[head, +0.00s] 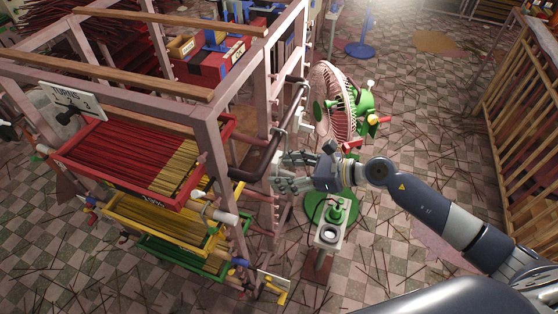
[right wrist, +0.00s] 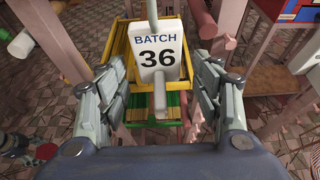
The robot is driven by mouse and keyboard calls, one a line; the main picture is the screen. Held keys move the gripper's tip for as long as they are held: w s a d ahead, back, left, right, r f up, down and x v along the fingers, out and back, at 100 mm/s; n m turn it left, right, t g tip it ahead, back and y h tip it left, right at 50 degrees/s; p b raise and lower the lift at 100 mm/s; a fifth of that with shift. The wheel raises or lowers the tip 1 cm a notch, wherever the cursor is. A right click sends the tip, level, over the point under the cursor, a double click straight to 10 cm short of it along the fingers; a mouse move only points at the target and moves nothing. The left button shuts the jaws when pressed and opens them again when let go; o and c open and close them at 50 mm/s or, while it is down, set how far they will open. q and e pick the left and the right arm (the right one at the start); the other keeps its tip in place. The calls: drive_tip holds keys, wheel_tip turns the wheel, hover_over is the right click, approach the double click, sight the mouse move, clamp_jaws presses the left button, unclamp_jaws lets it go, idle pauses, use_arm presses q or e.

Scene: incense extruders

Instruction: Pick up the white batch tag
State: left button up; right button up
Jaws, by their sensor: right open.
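The white batch tag (right wrist: 158,38), printed "BATCH 36", faces me in the right wrist view. It stands close ahead, between the fingers of my right gripper (right wrist: 158,66), with a visible gap on both sides. A pale rod shows above it and a short pale bar below it. In the head view my right gripper (head: 283,174) is open beside the rack's right front post; I cannot clearly make out the tag there, as the fingers cover that spot.
The pink rack (head: 208,140) holds a red tray (head: 108,180), a yellow tray (head: 130,219) and a green tray (head: 165,251) of sticks. A dark bent pipe (head: 262,157) runs by my right gripper. A pink fan (head: 333,103) and a control box (head: 329,238) stand nearby. Scattered sticks litter the floor.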

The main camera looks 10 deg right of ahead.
sight(280, 163)
drive_tip(key=c, duration=1.1)
drive_tip(key=shift+o, duration=0.2)
drive_tip(key=shift+r, duration=0.1)
drive_tip(key=shift+r, duration=0.45)
wheel_tip(280, 163, up, 2)
drive_tip(key=shift+r+b, duration=0.15)
drive_tip(key=shift+b, duration=0.25)
drive_tip(key=s+d+r+b, duration=0.1)
drive_tip(key=s+d+b, duration=0.1)
drive_tip(key=s, duration=1.3)
drive_tip(key=shift+s+d+r, duration=0.3)
drive_tip(key=shift+s+r, duration=0.05)
drive_tip(key=shift+r, duration=0.1)
